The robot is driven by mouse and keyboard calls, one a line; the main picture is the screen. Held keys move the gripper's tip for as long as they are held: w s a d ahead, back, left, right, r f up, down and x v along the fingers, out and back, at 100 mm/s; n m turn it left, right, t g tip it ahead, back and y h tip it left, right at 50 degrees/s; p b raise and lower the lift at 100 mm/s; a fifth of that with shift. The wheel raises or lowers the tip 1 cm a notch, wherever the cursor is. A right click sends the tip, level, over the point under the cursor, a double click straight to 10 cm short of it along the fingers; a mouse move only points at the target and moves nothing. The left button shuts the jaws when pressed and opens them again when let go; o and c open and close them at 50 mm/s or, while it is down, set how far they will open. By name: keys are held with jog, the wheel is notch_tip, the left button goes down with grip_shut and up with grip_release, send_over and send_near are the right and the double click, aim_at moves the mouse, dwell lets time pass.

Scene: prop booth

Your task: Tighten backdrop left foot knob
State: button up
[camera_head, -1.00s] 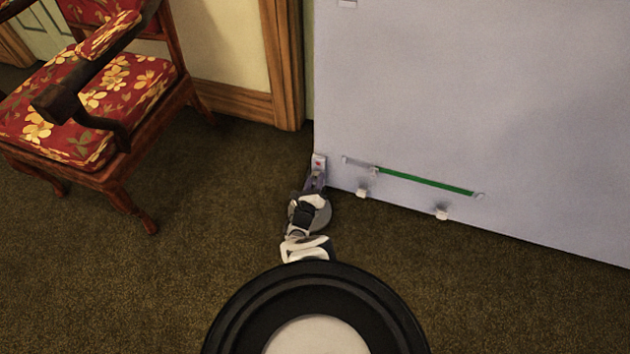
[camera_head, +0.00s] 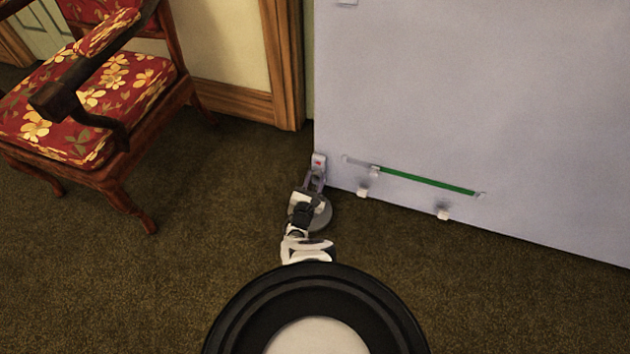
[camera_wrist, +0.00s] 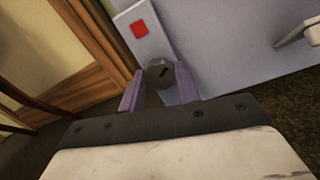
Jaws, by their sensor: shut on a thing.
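The grey backdrop panel (camera_head: 450,100) stands upright on the carpet at the right. At its lower left corner is a pale foot bracket (camera_head: 318,160) with a red square on it; the bracket also shows in the wrist view (camera_wrist: 143,32). Below the red square is a dark grey knob (camera_wrist: 160,75) with a black slot-like mark running at a slant. My gripper (camera_wrist: 160,88) has its two purple fingers on either side of the knob and is shut on it. In the head view my gripper (camera_head: 316,182) is small and the knob is hidden.
A red floral armchair (camera_head: 95,110) stands at the left, clear of my arm. A wooden door frame (camera_head: 283,65) rises behind the bracket. A green strip (camera_head: 425,181) and two small white blocks are at the panel's lower part. Open carpet (camera_head: 200,260) lies between.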

jog(key=m, duration=0.5)
jog(key=shift+m+h, duration=0.4)
jog(key=m, duration=0.5)
jog(key=shift+w+a, duration=0.1)
jog(key=o, duration=1)
